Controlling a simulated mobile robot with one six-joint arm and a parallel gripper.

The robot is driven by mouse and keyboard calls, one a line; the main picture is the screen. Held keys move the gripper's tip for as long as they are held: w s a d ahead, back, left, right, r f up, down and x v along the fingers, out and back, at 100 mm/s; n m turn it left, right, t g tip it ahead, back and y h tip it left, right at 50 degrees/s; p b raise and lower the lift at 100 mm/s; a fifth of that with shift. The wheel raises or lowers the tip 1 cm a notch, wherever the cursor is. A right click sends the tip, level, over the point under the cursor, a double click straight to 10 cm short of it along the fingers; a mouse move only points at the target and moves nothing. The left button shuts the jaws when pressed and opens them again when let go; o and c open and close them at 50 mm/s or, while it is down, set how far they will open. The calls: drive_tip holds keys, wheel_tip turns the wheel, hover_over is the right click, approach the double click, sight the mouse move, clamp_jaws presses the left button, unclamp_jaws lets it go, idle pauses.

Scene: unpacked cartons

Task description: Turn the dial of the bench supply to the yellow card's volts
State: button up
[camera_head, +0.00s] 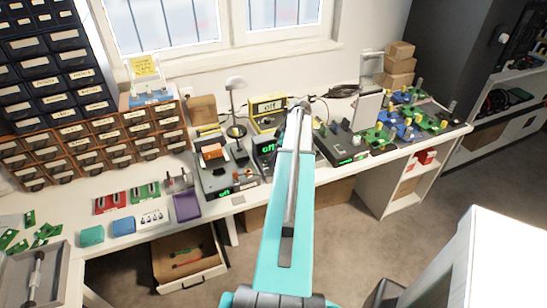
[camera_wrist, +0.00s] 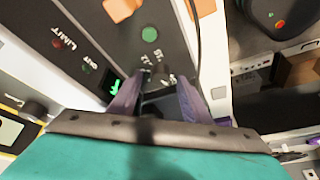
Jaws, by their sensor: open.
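The bench supply (camera_head: 266,146) is a dark box on the bench, partly behind my arm, with a green display that seems to read "off". In the wrist view its panel (camera_wrist: 85,45) fills the upper left, with a green display (camera_wrist: 116,86) too cut off to read. A dark dial (camera_wrist: 166,76) with small number marks lies just beyond my gripper (camera_wrist: 158,88). The two purple-grey fingers are apart, on either side of the dial's near area; contact cannot be told.
A yellow meter (camera_head: 268,107) stands behind the supply. Another unit (camera_head: 225,178) with a green display is to the left, and a dark unit (camera_head: 340,146) is right of my arm. A purple box (camera_head: 187,205) stands near the front edge. An open drawer (camera_head: 190,265) juts out below.

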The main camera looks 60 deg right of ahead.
drive_tip(key=shift+w+f, duration=0.15)
drive_tip(key=shift+f, duration=0.25)
drive_tip(key=shift+c, duration=0.5)
drive_tip(key=c, duration=0.9)
drive_tip(key=shift+c, duration=0.2)
